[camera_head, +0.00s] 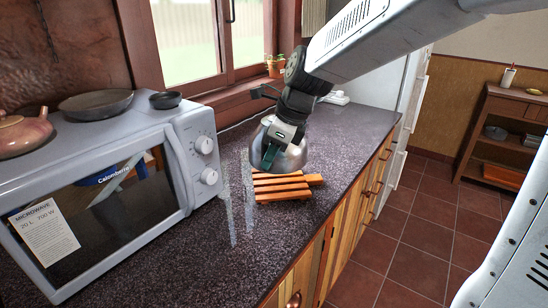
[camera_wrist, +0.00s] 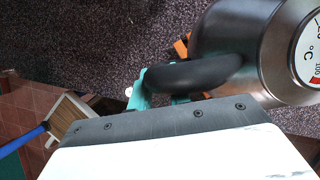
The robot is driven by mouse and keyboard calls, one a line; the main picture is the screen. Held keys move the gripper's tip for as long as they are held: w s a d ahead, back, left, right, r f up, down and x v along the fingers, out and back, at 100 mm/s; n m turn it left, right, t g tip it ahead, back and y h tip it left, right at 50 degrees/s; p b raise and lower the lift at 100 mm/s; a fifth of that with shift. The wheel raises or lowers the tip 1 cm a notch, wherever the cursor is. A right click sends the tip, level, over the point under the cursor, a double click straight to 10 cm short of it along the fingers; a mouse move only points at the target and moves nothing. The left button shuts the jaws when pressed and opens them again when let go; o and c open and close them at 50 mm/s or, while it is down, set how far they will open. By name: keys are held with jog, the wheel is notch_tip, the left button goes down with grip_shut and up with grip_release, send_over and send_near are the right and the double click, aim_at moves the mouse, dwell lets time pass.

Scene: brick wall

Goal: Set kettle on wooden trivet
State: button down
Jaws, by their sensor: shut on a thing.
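The kettle (camera_head: 292,157) is a rounded silver metal one with a black handle; in the wrist view its body (camera_wrist: 232,35) fills the upper right, with a temperature dial. The wooden trivet (camera_head: 285,194) is an orange-brown slatted board on the dark counter. The kettle overlaps the trivet's far part in the head view; I cannot tell whether it touches the slats or hangs just above. Small orange bits of the trivet show beside the kettle in the wrist view. My gripper (camera_head: 271,153) has teal fingers and is shut on the black handle (camera_wrist: 195,75). The kettle's underside is hidden.
A white microwave (camera_head: 110,190) stands to the left, with a brown teapot (camera_head: 22,136), a grey pan (camera_head: 95,103) and a small dark bowl (camera_head: 165,99) on top. A potted plant (camera_head: 275,66) is by the window. The speckled counter (camera_head: 335,135) is clear right of the trivet.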

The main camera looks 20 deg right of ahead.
jog(key=shift+w+d+f, duration=0.1)
jog(key=shift+d+f, duration=0.05)
jog(key=shift+f, duration=0.55)
jog(key=shift+w+d+f, duration=0.1)
jog(key=shift+f, duration=2.95)
jog(key=c, duration=1.2)
grip_release()
jog(key=shift+c, duration=0.2)
jog(key=shift+s+f, duration=0.1)
jog(key=shift+s, duration=0.05)
jog(key=v, duration=0.8)
